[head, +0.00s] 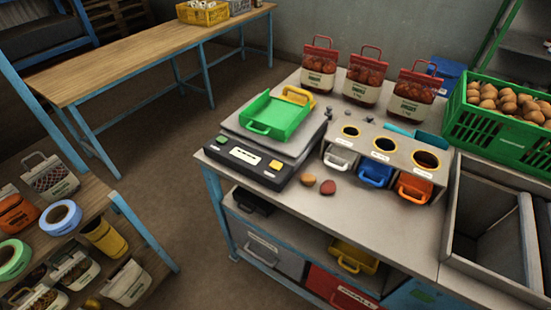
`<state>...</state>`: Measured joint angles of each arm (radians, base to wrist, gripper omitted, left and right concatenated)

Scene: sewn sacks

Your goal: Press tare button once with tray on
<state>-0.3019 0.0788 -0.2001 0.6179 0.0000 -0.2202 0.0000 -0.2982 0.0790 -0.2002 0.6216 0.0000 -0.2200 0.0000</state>
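The scale (228,156) stands at the left end of the grey worktop, with a dark front panel. The green tray (262,111) sits on its plate, with a handle at the front; it looks empty. A yellow handle-like part (299,96) shows at the tray's far right corner; whether it belongs to the tray I cannot tell. Which one is the tare button I cannot read. Neither of my grippers is in view.
A bin block (397,150) with white, blue and orange handles stands right of the scale. Two potato-like lumps (328,187) lie in front. Several red sacks (366,78) stand behind. A green crate (480,130) of potatoes is at right.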

